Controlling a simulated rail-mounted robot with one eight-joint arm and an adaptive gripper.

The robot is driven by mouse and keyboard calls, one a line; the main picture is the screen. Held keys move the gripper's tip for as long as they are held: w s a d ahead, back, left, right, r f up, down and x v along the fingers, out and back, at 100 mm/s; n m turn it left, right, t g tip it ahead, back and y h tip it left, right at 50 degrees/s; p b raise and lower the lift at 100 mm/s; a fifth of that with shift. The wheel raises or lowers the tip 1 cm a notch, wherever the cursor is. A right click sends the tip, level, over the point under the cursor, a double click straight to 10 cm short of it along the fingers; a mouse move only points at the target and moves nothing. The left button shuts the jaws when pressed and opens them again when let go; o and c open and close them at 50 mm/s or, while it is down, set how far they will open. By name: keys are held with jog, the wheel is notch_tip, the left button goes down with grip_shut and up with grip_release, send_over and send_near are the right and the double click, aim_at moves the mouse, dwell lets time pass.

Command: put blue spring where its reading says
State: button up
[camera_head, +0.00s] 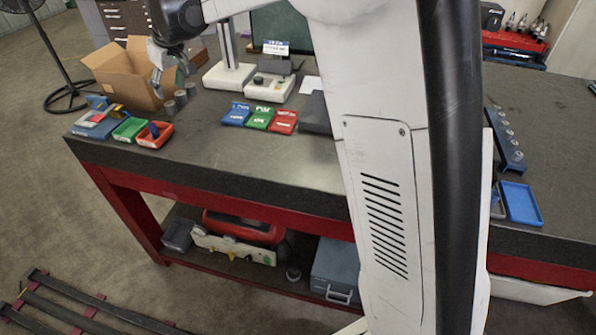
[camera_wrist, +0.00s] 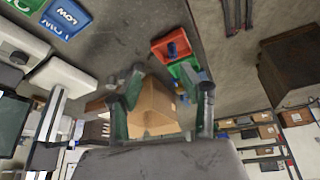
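A small blue piece (camera_head: 154,130), which looks like the blue spring, is in the red tray (camera_head: 163,142) at the table's left front corner. The wrist view also shows the blue piece (camera_wrist: 173,50) in the red tray (camera_wrist: 158,46). My gripper (camera_head: 157,88) is above the table by the cardboard box, behind and above the trays. In the wrist view its fingers (camera_wrist: 162,75) are apart with nothing between them. The tester (camera_head: 270,87) stands further right; its small display (camera_head: 275,47) is too small to read. Blue (camera_head: 236,113), green (camera_head: 259,117) and red (camera_head: 284,121) labelled plates lie before it; the blue one reads LOW in the wrist view (camera_wrist: 66,14).
A green tray (camera_head: 129,130) and a blue tray (camera_head: 88,127) sit beside the red tray. An open cardboard box (camera_head: 122,78) and several grey cylinders (camera_head: 181,98) are near my gripper. A blue tray (camera_head: 521,203) and rack (camera_head: 506,140) stand at right. The middle front is clear.

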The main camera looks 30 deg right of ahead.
jog(key=s+d+r+m, duration=0.1)
jog(key=s+d+r, duration=0.1)
jog(key=s+d, duration=0.35)
jog(key=s+d+r+m+t+h, duration=0.1)
jog(key=s+d+r, duration=0.1)
jog(key=s, duration=0.7)
jog(key=s+d+r+m, duration=0.1)
jog(key=s+d, duration=0.2)
jog(key=s, duration=0.4)
jog(key=s+d+f+m+t, duration=0.1)
jog(key=s+d+f, duration=0.2)
jog(key=s, duration=0.7)
jog(key=s+d+f+m+h, duration=0.1)
jog(key=s+d+f, duration=0.2)
jog(key=s, duration=0.6)
jog(key=shift+s+d+f+m+t, duration=0.15)
jog(key=shift+s+f+m+t, duration=0.2)
jog(key=shift+f, duration=0.55)
notch_tip(320, 180, down, 4)
jog(key=b, duration=0.4)
jog(key=shift+f, duration=0.1)
